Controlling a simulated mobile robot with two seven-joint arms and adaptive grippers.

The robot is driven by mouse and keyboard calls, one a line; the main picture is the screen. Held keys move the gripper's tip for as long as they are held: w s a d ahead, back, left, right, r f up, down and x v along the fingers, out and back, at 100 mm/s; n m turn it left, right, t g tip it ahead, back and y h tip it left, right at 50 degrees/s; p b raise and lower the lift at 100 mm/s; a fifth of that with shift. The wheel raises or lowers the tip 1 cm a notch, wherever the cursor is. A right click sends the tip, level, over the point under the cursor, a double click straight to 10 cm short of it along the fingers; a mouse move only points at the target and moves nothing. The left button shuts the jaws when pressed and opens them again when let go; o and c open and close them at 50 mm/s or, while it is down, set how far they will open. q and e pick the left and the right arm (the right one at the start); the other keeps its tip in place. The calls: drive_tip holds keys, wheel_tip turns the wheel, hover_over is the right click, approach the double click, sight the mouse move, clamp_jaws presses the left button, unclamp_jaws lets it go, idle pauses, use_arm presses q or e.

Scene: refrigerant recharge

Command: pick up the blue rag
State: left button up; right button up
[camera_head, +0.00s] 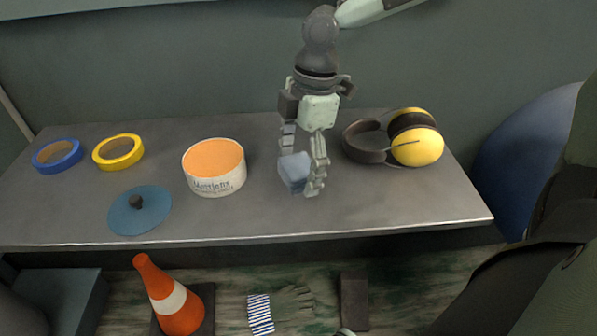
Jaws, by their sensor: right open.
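The blue rag (293,170) is a small, crumpled grey-blue bundle on the grey table, right of the white tin. My right gripper (303,176) points down at it from above, with its fingers open. One finger is on the rag's right side and looks very near or touching it. The other finger comes down behind the rag's upper left, and its tip is partly hidden. The rag looks to be between the fingers and resting on the table. My left gripper is not in view.
A white tin (215,183) with orange contents stands left of the rag. Yellow earmuffs (417,147) lie to the right. A blue lid (153,212), a yellow tape roll (133,158) and a blue tape roll (42,165) lie left. An orange cone (154,278) and a glove (290,301) are below the table.

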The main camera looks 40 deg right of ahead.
drive_tip(key=shift+c, duration=0.4)
drive_tip(key=c, duration=1.1)
drive_tip(key=shift+r, duration=0.1)
drive_tip(key=shift+c, duration=0.2)
